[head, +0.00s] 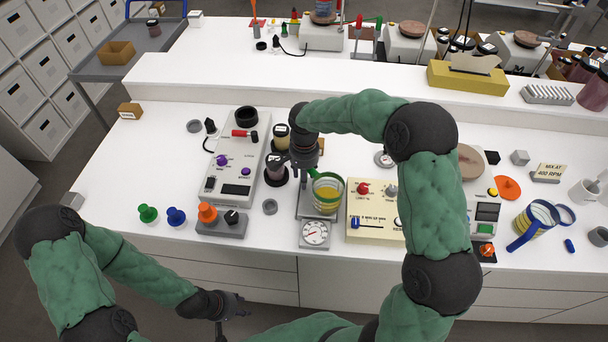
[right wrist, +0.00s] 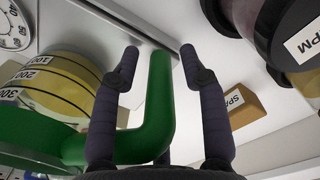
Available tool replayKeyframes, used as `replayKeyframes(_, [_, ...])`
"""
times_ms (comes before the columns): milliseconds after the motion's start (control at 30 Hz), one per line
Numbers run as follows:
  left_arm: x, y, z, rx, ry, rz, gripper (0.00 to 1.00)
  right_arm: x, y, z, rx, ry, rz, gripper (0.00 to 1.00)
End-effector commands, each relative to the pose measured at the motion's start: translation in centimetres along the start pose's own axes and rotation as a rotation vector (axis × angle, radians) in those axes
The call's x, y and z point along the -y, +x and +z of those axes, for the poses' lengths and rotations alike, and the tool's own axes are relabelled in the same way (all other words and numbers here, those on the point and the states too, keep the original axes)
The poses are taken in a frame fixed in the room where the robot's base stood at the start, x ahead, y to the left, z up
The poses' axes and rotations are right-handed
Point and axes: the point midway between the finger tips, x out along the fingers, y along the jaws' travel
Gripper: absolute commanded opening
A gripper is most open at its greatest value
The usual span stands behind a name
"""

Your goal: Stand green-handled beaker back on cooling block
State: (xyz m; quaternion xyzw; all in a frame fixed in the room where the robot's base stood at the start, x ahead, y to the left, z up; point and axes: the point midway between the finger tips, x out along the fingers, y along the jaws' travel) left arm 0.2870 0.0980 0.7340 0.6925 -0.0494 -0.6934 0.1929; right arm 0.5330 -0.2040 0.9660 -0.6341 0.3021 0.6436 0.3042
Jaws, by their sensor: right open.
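The green-handled beaker (head: 326,204) holds yellow liquid and appears upright on a grey metal plate behind a round dial (head: 314,233). I cannot tell whether this plate belongs to the cooling block. My right gripper (head: 304,166) is at the beaker's handle. In the right wrist view, the green handle (right wrist: 158,100) lies between the two open fingers (right wrist: 159,58), with visible gaps. The beaker's marked wall (right wrist: 50,85) shows at left. My left gripper (head: 236,306) hangs before the table's front edge, empty, its finger opening unclear.
Dark-lidded jars (head: 276,168) stand close left of the beaker. A cream control box (head: 372,213) stands close right. A blue-handled beaker (head: 537,220) is at the right. A finned grey block (head: 548,95) sits on the raised back shelf. Green and blue knobs (head: 176,216) stand front left.

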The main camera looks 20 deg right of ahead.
Motion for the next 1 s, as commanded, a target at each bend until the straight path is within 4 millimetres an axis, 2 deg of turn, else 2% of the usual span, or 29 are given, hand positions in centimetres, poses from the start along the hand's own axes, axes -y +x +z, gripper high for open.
replayKeyframes(167, [-0.1,-0.4,0.0,0.0,0.0,0.0,0.4,0.1,-1.3,0.0,-0.002,0.001,-0.002,0.44])
replayKeyframes(500, [-0.6,-1.5,0.1,0.0,0.0,0.0,0.4,0.1,-8.0,0.0,-0.002,0.0,-0.003,0.44])
replayKeyframes(700, [-0.7,-2.0,0.1,0.0,0.0,0.0,0.4,0.1,-10.9,0.0,-0.001,0.0,-0.001,0.44])
replayKeyframes(833, [-0.8,-2.1,0.1,0.0,0.0,0.0,0.4,0.0,-11.9,0.0,-0.001,0.0,-0.001,0.44])
replayKeyframes(1000, [-0.8,-2.1,0.1,0.0,0.0,0.0,0.4,0.0,-12.3,0.0,0.0,0.0,0.0,0.44])
